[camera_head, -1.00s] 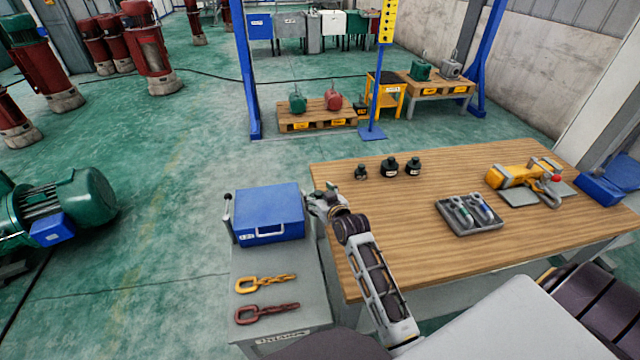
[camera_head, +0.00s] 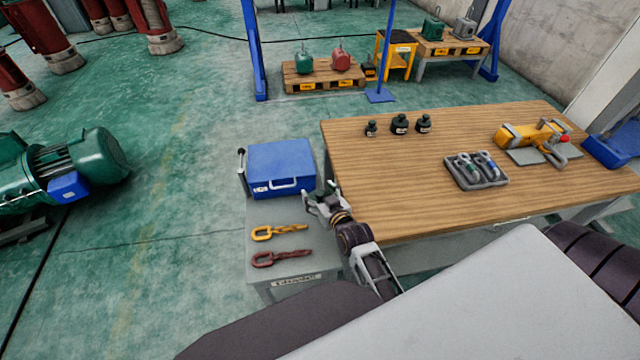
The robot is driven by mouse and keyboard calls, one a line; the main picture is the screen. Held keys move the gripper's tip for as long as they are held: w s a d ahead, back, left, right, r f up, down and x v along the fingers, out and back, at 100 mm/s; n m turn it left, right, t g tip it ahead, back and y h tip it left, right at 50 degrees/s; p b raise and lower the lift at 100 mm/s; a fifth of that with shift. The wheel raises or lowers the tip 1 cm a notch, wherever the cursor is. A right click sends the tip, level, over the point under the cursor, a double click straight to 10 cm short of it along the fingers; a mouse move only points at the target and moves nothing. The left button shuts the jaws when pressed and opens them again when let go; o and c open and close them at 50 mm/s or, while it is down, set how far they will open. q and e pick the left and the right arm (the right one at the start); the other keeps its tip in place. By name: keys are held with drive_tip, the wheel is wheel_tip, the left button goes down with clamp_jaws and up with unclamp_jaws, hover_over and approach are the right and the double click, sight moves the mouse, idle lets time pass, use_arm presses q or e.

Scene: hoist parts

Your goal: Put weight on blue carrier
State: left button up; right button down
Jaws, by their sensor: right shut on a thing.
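My right gripper (camera_head: 322,194) is beside the table's left edge, just right of the blue case (camera_head: 281,166). It is shut on a small dark green thing (camera_head: 322,186), which looks like a weight; the fingers partly hide it. The blue case has a pale handle and sits on a grey cabinet. I cannot tell whether this case is the blue carrier. Three dark weights stand on the wooden table: a small one (camera_head: 371,129), a larger one (camera_head: 400,125) and another (camera_head: 424,124). My left gripper is not in view.
A yellow chain piece (camera_head: 279,232) and a dark red one (camera_head: 281,258) lie on the grey cabinet (camera_head: 262,212). The wooden table (camera_head: 450,135) also bears a shackle tray (camera_head: 476,173) and a yellow hoist (camera_head: 530,135). A blue bin (camera_head: 612,145) is at the right.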

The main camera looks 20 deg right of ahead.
drive_tip(key=shift+s+a+f, duration=0.1)
drive_tip(key=shift+s+a, duration=0.35)
drive_tip(key=shift+s, duration=0.3)
drive_tip(key=shift+s+a+f, duration=0.1)
drive_tip(key=shift+s+a, duration=0.35)
drive_tip(key=shift+s, duration=0.3)
drive_tip(key=shift+s+a, duration=0.45)
drive_tip(key=shift+s, duration=0.3)
drive_tip(key=shift+s+f, duration=0.1)
drive_tip(key=shift+s, duration=0.1)
